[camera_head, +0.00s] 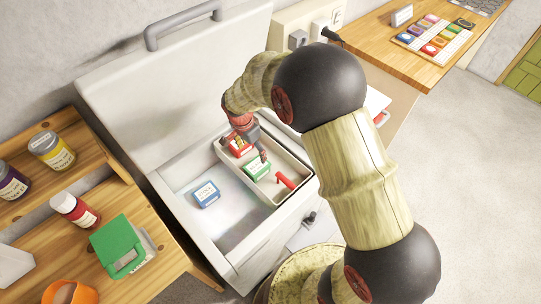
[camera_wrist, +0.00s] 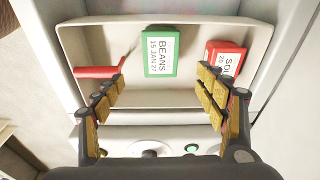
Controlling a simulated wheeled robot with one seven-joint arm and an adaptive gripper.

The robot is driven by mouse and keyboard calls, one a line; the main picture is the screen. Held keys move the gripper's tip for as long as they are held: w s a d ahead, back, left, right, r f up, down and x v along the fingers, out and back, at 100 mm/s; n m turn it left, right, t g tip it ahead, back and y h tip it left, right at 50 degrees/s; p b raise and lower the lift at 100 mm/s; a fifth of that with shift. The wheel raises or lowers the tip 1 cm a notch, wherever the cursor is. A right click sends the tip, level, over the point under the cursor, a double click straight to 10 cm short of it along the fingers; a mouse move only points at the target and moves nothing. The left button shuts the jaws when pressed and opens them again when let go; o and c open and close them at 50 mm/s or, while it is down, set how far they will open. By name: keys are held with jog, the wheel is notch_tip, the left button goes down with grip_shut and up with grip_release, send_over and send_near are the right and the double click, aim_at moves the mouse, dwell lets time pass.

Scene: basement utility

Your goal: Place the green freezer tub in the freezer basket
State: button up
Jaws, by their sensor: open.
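The green freezer tub (camera_head: 257,170) sits inside the white freezer basket (camera_head: 292,194), in the right part of the open chest freezer. In the wrist view the tub (camera_wrist: 175,71) has a white label reading BEANS and rests between a red handle and a red tub. My gripper (camera_head: 252,146) is over the basket. In the wrist view my open gripper (camera_wrist: 160,82) has its fingers spread to either side below the green tub, with nothing between them. The basket's rim (camera_wrist: 268,38) also shows there.
In the basket are a red tub (camera_head: 239,148) and a red-handled tool (camera_head: 285,181). A blue tub (camera_head: 206,194) lies on the freezer floor outside it. The raised lid (camera_head: 180,75) stands behind.

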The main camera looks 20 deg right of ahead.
jog(key=s+d+r+n+t, duration=0.1)
jog(key=s+r+n, duration=0.3)
jog(key=r, duration=0.6)
jog(key=s+d+r+n+t, duration=0.1)
jog(key=s+d+r+n, duration=0.1)
jog(key=s+r, duration=0.65)
jog(key=s+r+n+t+y, duration=0.1)
jog(key=s+r+n+t, duration=0.1)
jog(key=s+r+n, duration=0.5)
jog(key=s+r, duration=0.3)
jog(key=s, duration=0.4)
jog(key=shift+d+t+y, duration=0.2)
jog(key=shift+t+y, duration=0.1)
jog(key=shift+t, duration=0.1)
jog(key=shift+c, duration=0.7)
